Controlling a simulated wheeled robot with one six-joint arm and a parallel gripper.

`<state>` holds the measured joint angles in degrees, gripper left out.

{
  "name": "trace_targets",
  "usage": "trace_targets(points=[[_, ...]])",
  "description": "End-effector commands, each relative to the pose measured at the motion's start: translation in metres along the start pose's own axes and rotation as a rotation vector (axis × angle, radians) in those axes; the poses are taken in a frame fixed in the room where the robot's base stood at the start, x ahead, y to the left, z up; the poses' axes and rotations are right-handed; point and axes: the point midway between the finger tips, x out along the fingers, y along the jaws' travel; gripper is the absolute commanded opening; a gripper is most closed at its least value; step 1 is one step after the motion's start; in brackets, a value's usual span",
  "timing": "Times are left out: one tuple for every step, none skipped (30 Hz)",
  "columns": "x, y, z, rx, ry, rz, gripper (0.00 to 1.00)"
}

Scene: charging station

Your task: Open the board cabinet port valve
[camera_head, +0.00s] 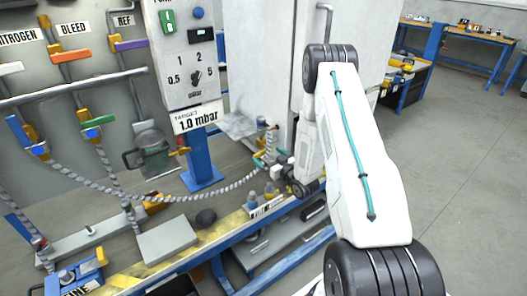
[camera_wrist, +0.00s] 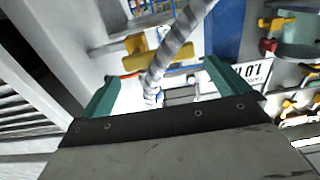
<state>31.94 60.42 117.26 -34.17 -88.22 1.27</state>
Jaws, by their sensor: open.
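My gripper (camera_head: 264,162) is low in front of the white cabinet (camera_head: 258,60), beside the end of a grey braided hose (camera_head: 215,194). In the wrist view my gripper (camera_wrist: 160,72) has its two teal fingers wide apart. The braided hose (camera_wrist: 178,48) crosses the gap between them, and nothing is clamped. A yellow fitting (camera_wrist: 138,50) lies beyond the fingertips, behind the hose. A small blue and white part sits at the hose's lower end, close to the palm. I cannot tell for sure which part is the port valve's handle; it is small and partly hidden.
The panel on the left carries several coloured valve handles (camera_head: 70,56) and pipes. A blue post (camera_head: 203,160) holds the "1.0 mbar" sign (camera_head: 198,118). A yellow-striped bench edge (camera_head: 225,228) with small bottles lies below my gripper. Open floor (camera_head: 470,150) is at right.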

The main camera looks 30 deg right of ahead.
Motion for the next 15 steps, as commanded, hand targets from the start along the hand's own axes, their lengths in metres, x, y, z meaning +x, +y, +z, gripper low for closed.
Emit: trace_targets(points=[[0.009,-0.001,0.000,-0.001,0.000,-0.003,1.00],[0.014,-0.001,0.000,-0.001,0.000,-0.002,1.00],[0.021,-0.001,0.000,0.000,0.001,-0.001,1.00],[0.025,-0.001,0.000,0.000,0.000,-0.002,1.00],[0.029,-0.001,0.001,-0.001,-0.001,-0.002,1.00],[0.034,-0.001,0.001,-0.001,-0.001,-0.002,1.00],[0.037,-0.001,0.001,-0.001,-0.001,-0.001,1.00],[0.040,0.000,0.001,0.000,-0.001,0.000,1.00],[0.043,0.000,0.001,0.000,-0.002,0.001,1.00],[0.045,0.001,0.001,0.000,-0.002,0.001,1.00],[0.046,0.001,0.001,0.001,-0.002,0.002,1.00],[0.047,0.001,0.001,0.001,-0.002,0.002,1.00],[0.048,0.001,0.001,0.001,-0.003,0.002,1.00],[0.048,0.001,0.001,0.001,-0.003,0.003,1.00],[0.048,0.002,0.001,0.001,-0.003,0.003,1.00]])
